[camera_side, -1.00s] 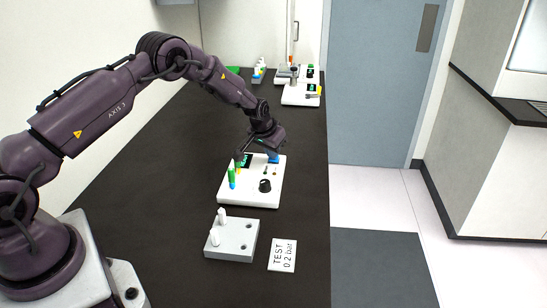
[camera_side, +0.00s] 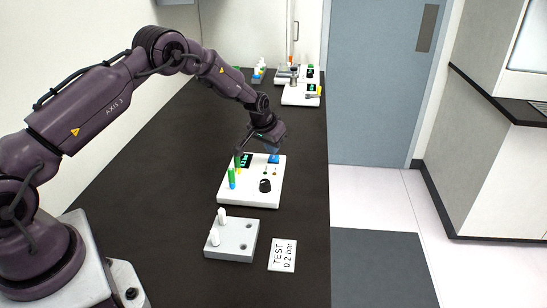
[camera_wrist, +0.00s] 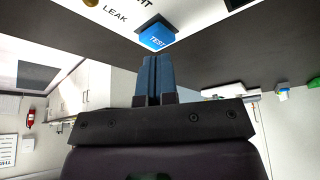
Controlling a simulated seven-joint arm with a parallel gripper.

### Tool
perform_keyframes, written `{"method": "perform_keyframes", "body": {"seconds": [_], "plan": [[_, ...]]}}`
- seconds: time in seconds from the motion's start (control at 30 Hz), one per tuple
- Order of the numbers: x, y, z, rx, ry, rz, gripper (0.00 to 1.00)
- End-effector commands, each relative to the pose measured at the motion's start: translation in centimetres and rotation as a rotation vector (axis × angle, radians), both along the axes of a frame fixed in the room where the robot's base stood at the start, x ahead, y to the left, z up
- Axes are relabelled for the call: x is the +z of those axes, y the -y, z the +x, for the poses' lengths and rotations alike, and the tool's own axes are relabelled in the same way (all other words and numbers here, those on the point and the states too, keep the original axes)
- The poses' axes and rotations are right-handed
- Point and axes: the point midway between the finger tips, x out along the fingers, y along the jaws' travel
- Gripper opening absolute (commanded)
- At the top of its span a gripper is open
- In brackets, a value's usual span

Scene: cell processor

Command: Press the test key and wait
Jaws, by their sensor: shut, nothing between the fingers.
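The blue test key (camera_wrist: 157,36), marked TEST, is on the white panel at the top of the wrist view. My gripper (camera_wrist: 153,60) is shut and empty, its blue fingertips together just below the key in that picture. A narrow gap seems to show between tips and key. In the side view my gripper (camera_side: 273,157) is over the far right part of the white unit (camera_side: 240,200). The unit has a dark display (camera_side: 245,161) with green characters, too small to read, and a black knob (camera_side: 265,186).
In front are a grey block (camera_side: 232,246) with white pegs and a card (camera_side: 282,255) reading TEST 0.2 bar. Another white device (camera_side: 300,97) stands farther back. The dark bench is clear to the left.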

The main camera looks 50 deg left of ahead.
Motion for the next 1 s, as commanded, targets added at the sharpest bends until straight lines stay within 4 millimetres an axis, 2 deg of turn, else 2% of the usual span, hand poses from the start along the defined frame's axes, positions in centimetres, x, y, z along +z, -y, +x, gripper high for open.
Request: {"method": "perform_keyframes", "body": {"seconds": [0.4,0.8,1.0], "plan": [[0.2,0.0,0.0,0.0,-0.001,0.0,0.0],[4.4,0.0,0.0,0.0,0.0,0.0,0.0],[5.0,0.0,0.0,0.0,-0.002,-0.001,0.0]]}}
